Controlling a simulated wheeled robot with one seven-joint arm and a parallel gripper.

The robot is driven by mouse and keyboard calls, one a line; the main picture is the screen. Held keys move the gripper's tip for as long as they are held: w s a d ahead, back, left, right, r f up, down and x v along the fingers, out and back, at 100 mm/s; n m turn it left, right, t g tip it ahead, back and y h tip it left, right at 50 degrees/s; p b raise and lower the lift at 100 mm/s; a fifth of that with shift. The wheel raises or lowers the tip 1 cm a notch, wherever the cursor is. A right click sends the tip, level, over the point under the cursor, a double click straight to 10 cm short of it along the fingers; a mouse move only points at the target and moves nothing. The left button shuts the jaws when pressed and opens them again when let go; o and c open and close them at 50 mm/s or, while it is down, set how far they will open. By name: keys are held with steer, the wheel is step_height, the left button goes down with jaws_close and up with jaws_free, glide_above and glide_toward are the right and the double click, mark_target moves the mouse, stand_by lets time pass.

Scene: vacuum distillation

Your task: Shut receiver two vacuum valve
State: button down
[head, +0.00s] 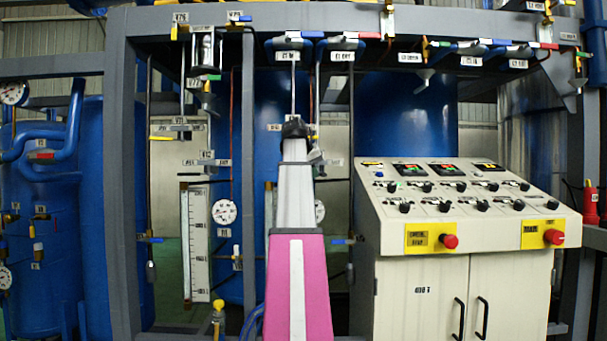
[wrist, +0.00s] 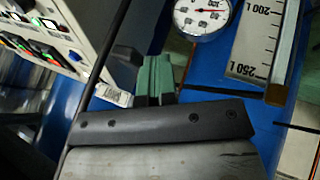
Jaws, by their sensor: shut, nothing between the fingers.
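Several small lever valves with white tags sit on the pipework, including a blue-handled one (head: 343,241) left of the control console and another blue-handled one (head: 151,239) at the left. The tags are too small to read surely, so I cannot tell which is the receiver two vacuum valve. My arm rises in the middle of the head view and hides pipework behind it. My gripper (wrist: 157,68) shows in the wrist view, its green-faced fingers shut with nothing between them. A white tag (wrist: 113,95) and a dark block (wrist: 126,62) appear close beside the fingers; contact is unclear.
A control console (head: 468,215) with knobs and red buttons stands at the right. Grey frame posts (head: 121,190) and blue tanks (head: 405,115) surround the pipework. A round gauge (head: 224,211) and a level scale (head: 197,245) are left of my arm.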

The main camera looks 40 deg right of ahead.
steer(key=s+d+n+t, duration=0.1)
steer(key=s+d+n, duration=0.1)
steer(key=n, duration=0.1)
steer(key=shift+s+d+t+y, duration=0.1)
steer(key=shift+d+t+y, duration=0.25)
steer(key=shift+t+y, duration=0.05)
steer(key=shift+s+d+n+t+y, duration=0.15)
steer(key=shift+d+n+t, duration=0.05)
steer(key=shift+d+n, duration=0.3)
steer(key=shift+s+d+n+t+y, duration=0.2)
steer(key=shift+d+n, duration=0.15)
steer(key=shift+d, duration=0.3)
steer(key=shift+s+d+n+t+y, duration=0.1)
steer(key=shift+d+n+t+y, duration=0.1)
steer(key=shift+d+n, duration=0.3)
steer(key=shift+d, duration=0.1)
steer(key=v, duration=1.1)
steer(key=shift+f, duration=0.15)
